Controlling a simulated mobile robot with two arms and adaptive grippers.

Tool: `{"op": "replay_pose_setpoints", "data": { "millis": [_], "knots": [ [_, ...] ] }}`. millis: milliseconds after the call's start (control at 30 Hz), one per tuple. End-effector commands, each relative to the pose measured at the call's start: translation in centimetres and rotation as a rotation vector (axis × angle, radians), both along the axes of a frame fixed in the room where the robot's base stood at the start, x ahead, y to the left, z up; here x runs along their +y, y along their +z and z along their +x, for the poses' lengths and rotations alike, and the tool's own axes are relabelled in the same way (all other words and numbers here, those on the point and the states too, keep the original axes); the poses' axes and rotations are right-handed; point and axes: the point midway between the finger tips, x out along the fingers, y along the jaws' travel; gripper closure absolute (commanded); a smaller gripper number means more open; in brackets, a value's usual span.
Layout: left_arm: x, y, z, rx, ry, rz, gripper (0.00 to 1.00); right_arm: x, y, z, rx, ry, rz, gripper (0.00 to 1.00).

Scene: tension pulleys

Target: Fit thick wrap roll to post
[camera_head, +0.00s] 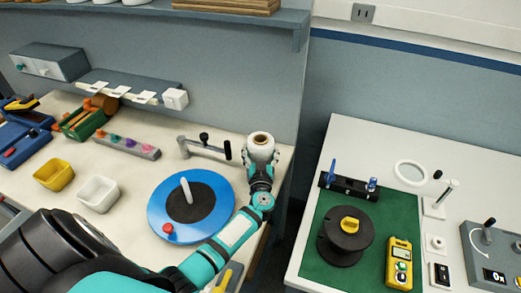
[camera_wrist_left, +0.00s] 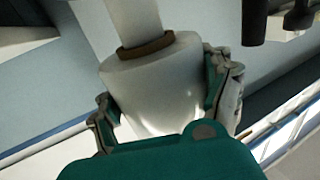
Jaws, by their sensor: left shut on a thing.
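A thick white wrap roll (camera_head: 260,150) with a brown core ring is held by my left gripper (camera_head: 261,165) above the right edge of the left bench. In the left wrist view the roll (camera_wrist_left: 150,85) sits between both fingers, and a pale cylinder (camera_wrist_left: 131,18) shows at its brown ring. I cannot tell whether that cylinder is part of the roll. A short white post (camera_head: 186,190) stands on the blue turntable (camera_head: 218,184), apart from the roll. A grey post (camera_head: 183,147) with a side arm and black handle stands behind the turntable. My right gripper is not in view.
A yellow bin (camera_head: 54,175) and a white bin (camera_head: 98,194) stand left of the turntable. A gap separates the right table (camera_head: 325,180), which holds a black spool (camera_head: 335,246) and a yellow device (camera_head: 399,264).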

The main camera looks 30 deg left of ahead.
Motion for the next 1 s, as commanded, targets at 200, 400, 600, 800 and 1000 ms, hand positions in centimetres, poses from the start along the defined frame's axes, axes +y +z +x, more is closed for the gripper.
{"op": "replay_pose_setpoints", "data": {
  "millis": [200, 400, 600, 800, 1000],
  "knots": [
    [0.0, -0.7, 0.1, -0.002, 0.001, 0.002, 0.70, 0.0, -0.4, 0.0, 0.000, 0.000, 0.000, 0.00],
    [0.0, -1.2, 0.1, -0.002, 0.001, 0.000, 0.70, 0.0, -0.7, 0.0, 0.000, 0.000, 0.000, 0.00],
    [0.0, -1.2, 0.1, -0.003, 0.001, 0.001, 0.70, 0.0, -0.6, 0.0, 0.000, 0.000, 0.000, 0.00],
    [0.0, -1.2, 0.1, -0.003, 0.000, 0.001, 0.70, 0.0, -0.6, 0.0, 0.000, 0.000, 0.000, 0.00],
    [0.0, -1.1, 0.1, -0.002, 0.001, 0.002, 0.70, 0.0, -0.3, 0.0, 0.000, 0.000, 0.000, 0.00]
  ]
}}
